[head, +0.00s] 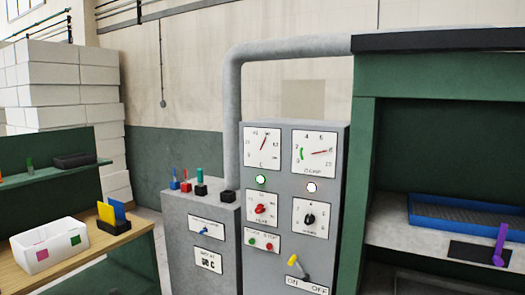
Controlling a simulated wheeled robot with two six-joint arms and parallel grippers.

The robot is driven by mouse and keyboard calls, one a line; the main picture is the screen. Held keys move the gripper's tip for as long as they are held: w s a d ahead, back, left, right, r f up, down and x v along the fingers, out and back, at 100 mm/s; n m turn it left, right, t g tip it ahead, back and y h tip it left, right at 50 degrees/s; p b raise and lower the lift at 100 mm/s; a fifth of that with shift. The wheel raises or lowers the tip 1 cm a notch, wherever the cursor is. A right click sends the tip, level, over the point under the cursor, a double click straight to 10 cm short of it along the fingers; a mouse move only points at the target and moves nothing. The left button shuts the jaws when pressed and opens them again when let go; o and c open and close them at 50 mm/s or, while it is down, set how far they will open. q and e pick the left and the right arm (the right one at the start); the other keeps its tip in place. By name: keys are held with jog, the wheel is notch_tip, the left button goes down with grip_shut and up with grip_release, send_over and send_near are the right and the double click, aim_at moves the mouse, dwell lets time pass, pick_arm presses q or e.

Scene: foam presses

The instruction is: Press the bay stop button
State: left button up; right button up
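A grey control cabinet (293,170) stands in the middle of the head view. Low on its front is a small white plate (261,242) with a green button (252,241) at left and a red button (269,246) at right. The lettering above them is small; the right word seems to read "STOP". I cannot read the word "bay" anywhere. Nothing touches either button. Neither of my grippers is in view.
Above the plate are dials, a lit green lamp (261,179), a white lamp (311,187), a red knob (261,210) and a black knob (309,219). A yellow-tipped lever (298,267) sits below. A green press bay (445,65) holding a blue tray (460,215) stands right.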

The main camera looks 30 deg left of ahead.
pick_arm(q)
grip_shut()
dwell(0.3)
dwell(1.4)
